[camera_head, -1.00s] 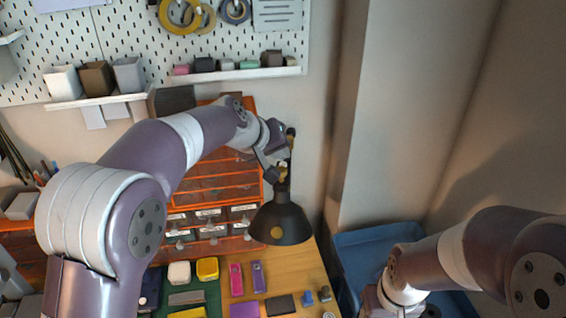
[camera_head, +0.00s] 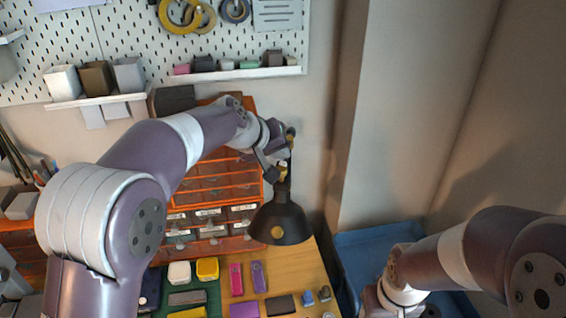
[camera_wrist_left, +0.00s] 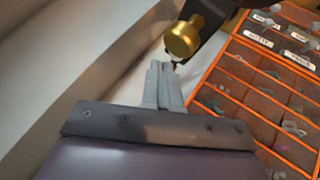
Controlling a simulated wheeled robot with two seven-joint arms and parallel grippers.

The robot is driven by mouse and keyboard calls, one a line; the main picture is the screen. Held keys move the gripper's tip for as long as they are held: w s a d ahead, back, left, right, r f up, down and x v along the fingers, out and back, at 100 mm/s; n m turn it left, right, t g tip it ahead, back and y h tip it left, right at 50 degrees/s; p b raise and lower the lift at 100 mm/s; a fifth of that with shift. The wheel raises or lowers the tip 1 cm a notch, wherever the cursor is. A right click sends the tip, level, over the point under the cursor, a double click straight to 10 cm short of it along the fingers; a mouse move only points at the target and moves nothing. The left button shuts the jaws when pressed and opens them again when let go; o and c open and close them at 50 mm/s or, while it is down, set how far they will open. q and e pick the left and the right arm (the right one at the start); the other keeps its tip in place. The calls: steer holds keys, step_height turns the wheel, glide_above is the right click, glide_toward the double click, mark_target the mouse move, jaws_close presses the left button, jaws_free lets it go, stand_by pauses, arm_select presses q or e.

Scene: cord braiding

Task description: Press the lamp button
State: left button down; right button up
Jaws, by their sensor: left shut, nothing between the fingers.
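The desk lamp has a black cone shade (camera_head: 281,222) hanging over the right part of the wooden desk, with a round yellowish spot on it. Brass-coloured parts show above the shade. My left gripper (camera_head: 279,166) is at the lamp's neck, just above the shade, and partly covers it. In the left wrist view the gripper's fingers (camera_wrist_left: 167,72) are shut and empty. Their tips are close to a round brass knob (camera_wrist_left: 184,38) on a black lamp part. I cannot tell whether they touch it. My right arm is at the lower right; its fingers are not visible.
An orange drawer cabinet (camera_head: 215,190) stands behind my left arm and the lamp. Small items lie on the desk (camera_head: 299,268) and green mat (camera_head: 211,303). A blue bin (camera_head: 374,240) stands right of the desk. A pegboard (camera_head: 120,30) with shelves hangs behind.

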arm_select(q)
steer(key=shift+f+b, duration=0.35)
steer(key=shift+f, duration=0.15)
steer(key=shift+r, duration=0.1)
steer(key=shift+r+p, duration=0.35)
steer(key=shift+r, duration=0.1)
step_height(320, 180, up, 6)
steer(key=p, duration=0.5)
